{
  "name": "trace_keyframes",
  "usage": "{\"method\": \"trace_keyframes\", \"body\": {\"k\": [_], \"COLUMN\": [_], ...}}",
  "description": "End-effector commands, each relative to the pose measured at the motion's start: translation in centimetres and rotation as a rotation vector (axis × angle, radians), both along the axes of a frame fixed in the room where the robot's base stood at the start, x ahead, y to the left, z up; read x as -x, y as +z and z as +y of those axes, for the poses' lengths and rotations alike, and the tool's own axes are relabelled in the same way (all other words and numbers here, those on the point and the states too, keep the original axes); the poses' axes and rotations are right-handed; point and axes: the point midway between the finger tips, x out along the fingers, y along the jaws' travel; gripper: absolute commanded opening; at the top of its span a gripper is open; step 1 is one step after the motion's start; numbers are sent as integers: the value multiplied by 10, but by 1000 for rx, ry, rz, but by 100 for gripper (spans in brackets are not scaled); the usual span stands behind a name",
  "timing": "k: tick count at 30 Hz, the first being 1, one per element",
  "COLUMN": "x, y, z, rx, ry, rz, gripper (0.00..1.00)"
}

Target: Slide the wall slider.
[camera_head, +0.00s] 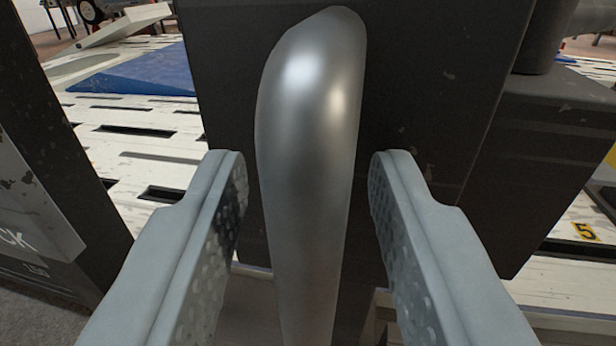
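A smooth silver-grey metal handle (311,130) stands upright in the middle of the view, in front of a dark panel (430,100). It looks like the handle of the wall slider. My gripper (307,175) is open. One finger is left of the handle and the other is right of it, with a visible gap on each side. The dimpled inner pads face the handle. The lower end of the handle runs out of the bottom of the picture.
A dark box-like piece (40,190) with white lettering stands close on the left. Another dark block (550,150) is on the right. Behind lie white slatted surfaces (130,180), a blue panel (140,75) and a yellow label with a 5 (585,231).

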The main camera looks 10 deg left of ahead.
Motion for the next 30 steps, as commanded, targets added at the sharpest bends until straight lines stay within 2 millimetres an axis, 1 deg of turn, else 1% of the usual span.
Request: {"method": "trace_keyframes", "body": {"k": [3,4,8,9,14,17,20,27,30], "x": [0,0,0,0,0,0,0,0,0], "y": [0,0,0,0,0,5,20,73,91], "z": [0,0,0,0,0,0,0,0,0], "rx": [0,0,0,0,0,0,-2,-3,-2], "ry": [0,0,0,0,0,0,0,-1,0], "rz": [0,0,0,0,0,-1,-6,-7,-7], "gripper": [35,33,8,0,0,0,0,0,0]}}
